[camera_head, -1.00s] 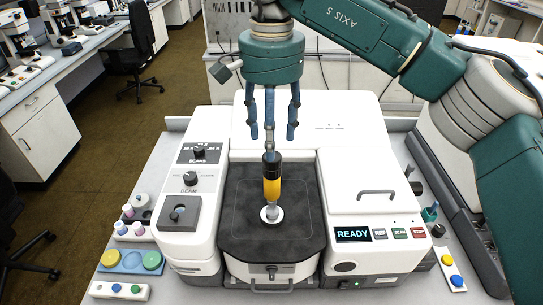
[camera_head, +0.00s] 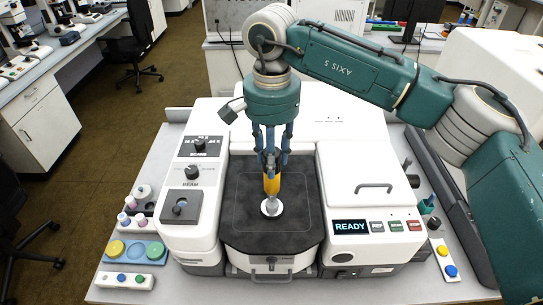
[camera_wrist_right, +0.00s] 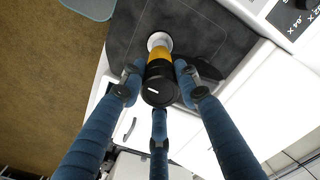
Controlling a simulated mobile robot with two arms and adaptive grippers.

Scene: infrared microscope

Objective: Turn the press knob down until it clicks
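The press knob (camera_head: 271,186) is an upright rod with a yellow body and a black top. It stands on a pale round foot on the dark stage plate in the middle of the instrument. My right gripper (camera_head: 272,160) points down from above with its blue fingers around the knob's upper part. In the right wrist view the knob's black cap (camera_wrist_right: 159,84) sits between the three fingers of the right gripper (camera_wrist_right: 157,85). The fingertips are close to its sides; whether they press on it I cannot tell. My left gripper is not in view.
The dark stage plate (camera_head: 240,225) around the knob is bare. A white lid with a handle (camera_head: 374,186) and a READY display (camera_head: 350,227) are to the right. A control column with dials (camera_head: 199,147) is to the left. Small bottles (camera_head: 131,203) stand beside it.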

